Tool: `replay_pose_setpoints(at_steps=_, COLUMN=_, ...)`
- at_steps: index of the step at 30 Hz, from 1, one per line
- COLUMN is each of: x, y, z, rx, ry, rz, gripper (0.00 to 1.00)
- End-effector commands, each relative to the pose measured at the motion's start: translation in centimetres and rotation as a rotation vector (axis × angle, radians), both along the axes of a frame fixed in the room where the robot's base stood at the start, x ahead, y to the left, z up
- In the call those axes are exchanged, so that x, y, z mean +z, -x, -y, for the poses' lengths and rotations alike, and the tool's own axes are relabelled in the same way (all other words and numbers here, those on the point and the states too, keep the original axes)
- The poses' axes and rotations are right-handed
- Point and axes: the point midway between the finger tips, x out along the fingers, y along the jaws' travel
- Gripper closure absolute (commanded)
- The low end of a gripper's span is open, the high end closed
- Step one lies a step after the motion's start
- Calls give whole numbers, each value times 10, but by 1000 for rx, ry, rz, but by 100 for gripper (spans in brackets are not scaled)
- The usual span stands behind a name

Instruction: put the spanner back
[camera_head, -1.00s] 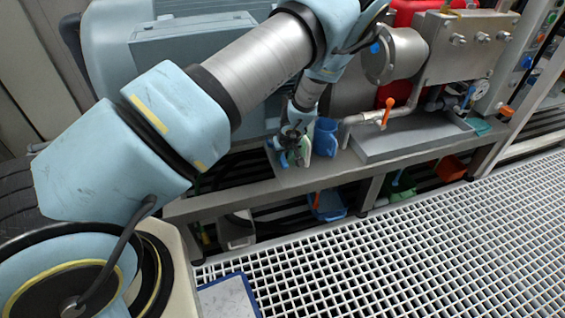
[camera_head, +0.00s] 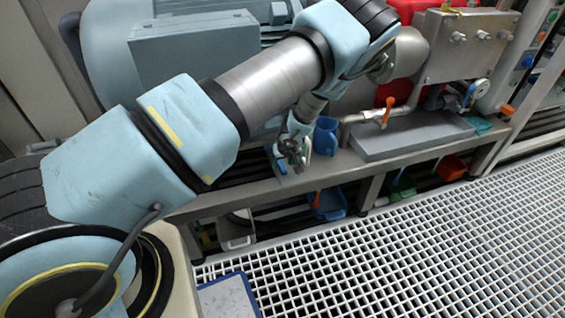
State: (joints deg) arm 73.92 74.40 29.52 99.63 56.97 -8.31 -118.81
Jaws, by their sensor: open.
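My gripper (camera_head: 293,158) is open at the left end of the grey bench (camera_head: 230,197), low over its top. A small blue object (camera_head: 280,166) shows just left of the fingers, and a pale green-white object (camera_head: 306,150) shows partly behind them. I cannot tell whether the gripper touches either. I cannot make out the spanner for certain; the gripper hides part of the bench there.
A blue jug (camera_head: 326,136) stands right of the gripper. A grey tray (camera_head: 415,138) and an orange-handled valve (camera_head: 388,110) are further right. White floor grating lies in front.

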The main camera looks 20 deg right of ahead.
Motion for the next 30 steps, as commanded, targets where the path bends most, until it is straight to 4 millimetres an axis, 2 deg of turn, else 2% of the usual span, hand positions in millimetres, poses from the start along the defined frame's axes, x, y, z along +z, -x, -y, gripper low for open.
replay_pose_setpoints(at_steps=5, x=19, y=8, z=0, rx=1, ry=4, rz=0, gripper=41)
replay_pose_setpoints(at_steps=12, x=65, y=29, z=-2, rx=2, ry=5, rz=-1, gripper=41)
replay_pose_setpoints(at_steps=18, x=95, y=43, z=-4, rx=0, ry=2, rz=0, gripper=41)
replay_pose_setpoints(at_steps=24, x=108, y=49, z=-6, rx=0, ry=0, rz=0, gripper=41)
replay_pose_setpoints(at_steps=30, x=108, y=49, z=-6, rx=0, ry=0, rz=0, gripper=41)
